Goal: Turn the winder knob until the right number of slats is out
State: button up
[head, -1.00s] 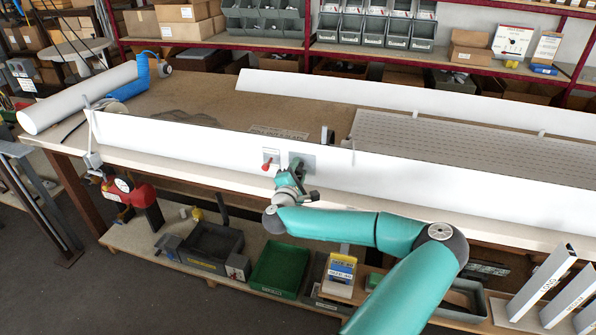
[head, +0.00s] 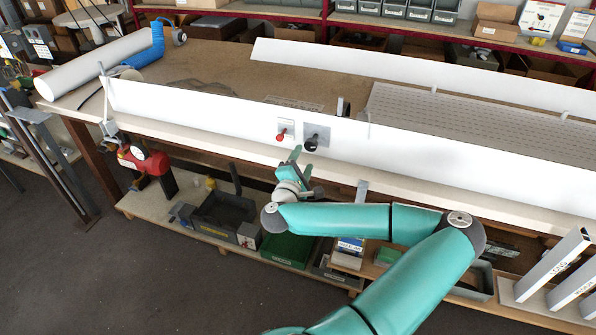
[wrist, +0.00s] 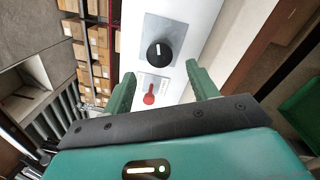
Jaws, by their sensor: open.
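The winder knob (head: 312,143) is black and round on a square grey plate on the long white front panel (head: 215,108). In the wrist view, the knob (wrist: 160,52) has a white mark on its face, pointing up in that picture. A red lever (head: 284,134) sits on a white plate beside it; it also shows in the wrist view (wrist: 149,95). My gripper (head: 302,160) is open and empty, in front of and below the knob, apart from it. In the wrist view, the knob lies beyond and between the green fingertips (wrist: 161,75).
A perforated grey surface (head: 455,125) and a long white rail (head: 400,83) lie behind the panel. A white roll (head: 95,65) lies at the left. A red device (head: 145,165) with a dial hangs below the bench. Bins and upright profiles (head: 548,262) stand on the lower shelf.

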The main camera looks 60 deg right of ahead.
jog(key=a, duration=0.4)
jog(key=shift+s+a+f, duration=0.15)
jog(key=shift+s, duration=0.25)
